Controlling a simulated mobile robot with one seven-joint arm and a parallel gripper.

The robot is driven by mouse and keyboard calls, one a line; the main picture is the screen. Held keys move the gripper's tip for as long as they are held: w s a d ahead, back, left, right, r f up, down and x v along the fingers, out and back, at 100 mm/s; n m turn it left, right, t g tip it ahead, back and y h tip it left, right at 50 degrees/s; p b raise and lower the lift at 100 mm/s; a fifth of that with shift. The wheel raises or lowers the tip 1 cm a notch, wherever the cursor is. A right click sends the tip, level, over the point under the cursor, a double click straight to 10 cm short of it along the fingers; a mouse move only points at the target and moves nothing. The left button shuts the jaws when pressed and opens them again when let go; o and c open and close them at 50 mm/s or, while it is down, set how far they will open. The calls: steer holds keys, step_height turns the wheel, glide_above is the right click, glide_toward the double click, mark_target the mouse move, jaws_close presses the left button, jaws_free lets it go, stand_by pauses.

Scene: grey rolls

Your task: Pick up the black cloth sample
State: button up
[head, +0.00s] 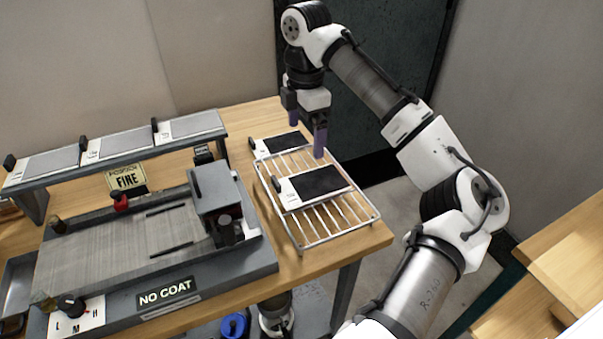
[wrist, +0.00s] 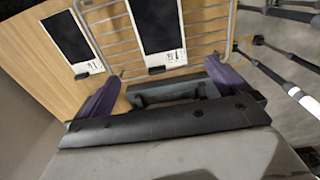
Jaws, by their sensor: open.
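Two black cloth samples with white label ends and small black clips are in view. One black sample (head: 320,181) lies on the wire rack; it shows in the middle of the wrist view (wrist: 157,25), ahead of my fingers. The other black sample (head: 284,143) lies on the wooden table beside the rack's far end, at the left of the wrist view (wrist: 65,36). My gripper (head: 307,135) has purple fingers, spread apart and empty, pointing down above the rack's far end. In the wrist view the gripper (wrist: 165,88) holds nothing.
The wire rack (head: 338,232) stands at the table's right edge. A coating machine (head: 160,285) marked "NO COAT" fills the table to its left. Behind it, a raised shelf (head: 120,158) bears several grey samples.

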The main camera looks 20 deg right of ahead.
glide_above(307, 186)
steer(key=f, duration=0.8)
steer(key=shift+a+f, duration=0.2)
steer(key=shift+d+f+p, duration=0.15)
steer(key=shift+f+p, duration=0.6)
steer(key=shift+f, duration=1.85)
steer(key=shift+f, duration=0.1)
steer(key=shift+c, duration=0.4)
steer(key=c, duration=0.6)
steer(key=shift+c, duration=0.3)
step_height(307, 186, up, 20)
steer(key=shift+b, duration=0.4)
steer(key=shift+w, duration=0.1)
